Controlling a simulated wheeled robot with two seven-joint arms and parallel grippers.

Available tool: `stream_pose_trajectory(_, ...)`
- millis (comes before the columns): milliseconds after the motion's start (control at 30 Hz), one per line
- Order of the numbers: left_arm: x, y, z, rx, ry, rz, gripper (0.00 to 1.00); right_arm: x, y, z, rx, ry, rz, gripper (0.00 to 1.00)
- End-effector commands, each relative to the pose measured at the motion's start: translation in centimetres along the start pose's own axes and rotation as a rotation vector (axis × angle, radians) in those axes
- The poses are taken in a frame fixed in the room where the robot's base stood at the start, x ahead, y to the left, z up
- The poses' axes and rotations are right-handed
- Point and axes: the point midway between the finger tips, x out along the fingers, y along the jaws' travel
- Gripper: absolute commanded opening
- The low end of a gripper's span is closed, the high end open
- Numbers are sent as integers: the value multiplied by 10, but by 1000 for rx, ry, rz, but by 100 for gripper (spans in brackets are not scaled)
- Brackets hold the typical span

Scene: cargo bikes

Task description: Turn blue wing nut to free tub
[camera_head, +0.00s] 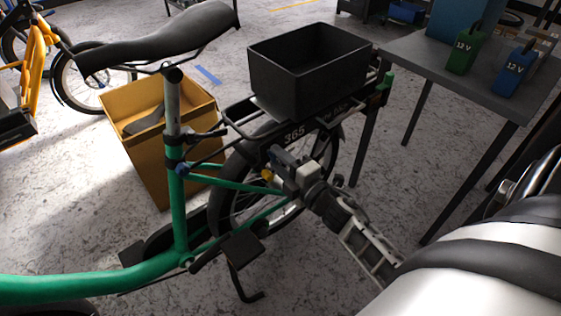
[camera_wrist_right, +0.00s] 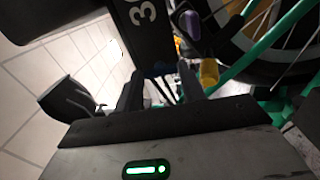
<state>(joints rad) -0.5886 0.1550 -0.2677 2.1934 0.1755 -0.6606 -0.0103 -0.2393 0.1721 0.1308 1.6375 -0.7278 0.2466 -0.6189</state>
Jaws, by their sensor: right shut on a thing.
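The black tub (camera_head: 308,75) sits upright on the rear rack of the green bike. My right gripper (camera_head: 277,158) reaches in from the lower right to the side of the rack, below the tub and by the "365" plate (camera_head: 294,133). In the right wrist view, its two dark fingers (camera_wrist_right: 160,88) point at the underside of that plate (camera_wrist_right: 148,20). My left gripper is not in view.
A yellow part (camera_head: 267,175) is close beside the fingers, also in the wrist view (camera_wrist_right: 208,72). The rear wheel (camera_head: 240,185) and green frame (camera_head: 180,215) are near. A grey table (camera_head: 440,67) with battery packs (camera_head: 466,52) stands right. A cardboard box (camera_head: 160,170) stands behind the bike.

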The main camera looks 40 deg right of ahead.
Motion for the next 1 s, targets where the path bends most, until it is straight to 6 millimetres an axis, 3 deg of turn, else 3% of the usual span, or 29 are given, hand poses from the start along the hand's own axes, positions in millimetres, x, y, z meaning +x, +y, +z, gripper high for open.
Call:
stream_pose_trajectory(733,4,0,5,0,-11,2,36,0,-1,0,-88,1,-2,17)
stream_pose_trajectory(767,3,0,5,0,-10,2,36,0,-1,0,-88,1,-2,45)
stream_pose_trajectory(800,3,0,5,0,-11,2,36,0,-1,0,-88,1,-2,57)
stream_pose_trajectory(833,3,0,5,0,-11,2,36,0,-1,0,-87,1,-2,62)
stream_pose_trajectory(1000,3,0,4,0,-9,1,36,0,0,0,-86,1,-1,62)
